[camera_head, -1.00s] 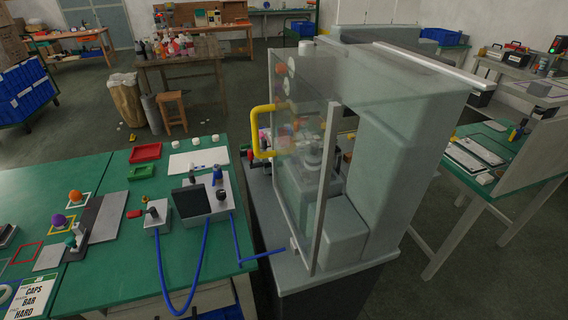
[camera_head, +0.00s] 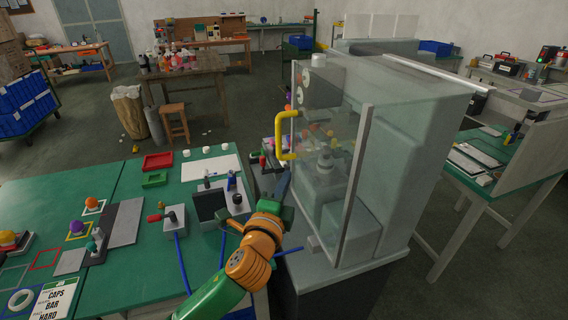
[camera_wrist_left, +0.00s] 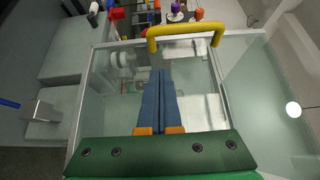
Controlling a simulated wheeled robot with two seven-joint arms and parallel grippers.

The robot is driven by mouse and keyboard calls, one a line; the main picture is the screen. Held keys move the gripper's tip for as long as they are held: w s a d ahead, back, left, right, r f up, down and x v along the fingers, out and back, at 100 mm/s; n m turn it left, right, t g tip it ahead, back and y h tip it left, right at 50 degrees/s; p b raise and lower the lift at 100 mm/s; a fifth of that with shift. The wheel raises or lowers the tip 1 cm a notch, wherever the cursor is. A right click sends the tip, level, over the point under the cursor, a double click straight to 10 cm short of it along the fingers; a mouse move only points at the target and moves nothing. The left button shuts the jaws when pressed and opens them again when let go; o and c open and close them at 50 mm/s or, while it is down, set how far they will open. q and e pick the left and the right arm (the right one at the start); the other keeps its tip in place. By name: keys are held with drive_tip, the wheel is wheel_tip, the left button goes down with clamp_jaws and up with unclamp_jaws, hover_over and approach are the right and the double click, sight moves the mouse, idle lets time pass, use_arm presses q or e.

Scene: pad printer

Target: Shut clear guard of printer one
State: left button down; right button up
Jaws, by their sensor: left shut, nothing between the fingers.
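Printer one is the pale grey machine (camera_head: 415,150) right of the green bench. Its clear guard (camera_head: 345,130) is a see-through panel with a grey frame, facing the bench side. I cannot tell how far it stands from closed. A yellow handle (camera_head: 280,140) sticks out from the guard's far edge; it also crosses the top of the left wrist view (camera_wrist_left: 185,32). My left gripper (camera_head: 286,172) is shut and empty, just below the handle and apart from it. In the left wrist view its blue fingers (camera_wrist_left: 161,72) point toward the handle, with the guard behind them. My right gripper is out of view.
The green bench (camera_head: 130,205) at left carries a control box (camera_head: 212,205), red and green trays and small parts. Blue cables hang at its front edge. Another bench (camera_head: 450,165) stands right of the printer. Open floor lies behind the bench.

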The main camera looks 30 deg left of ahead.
use_arm(q)
drive_tip(key=w+a+p, duration=0.1)
drive_tip(key=w+a, duration=0.4)
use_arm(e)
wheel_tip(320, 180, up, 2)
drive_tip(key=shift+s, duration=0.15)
use_arm(q)
drive_tip(key=shift+w+r, duration=0.1)
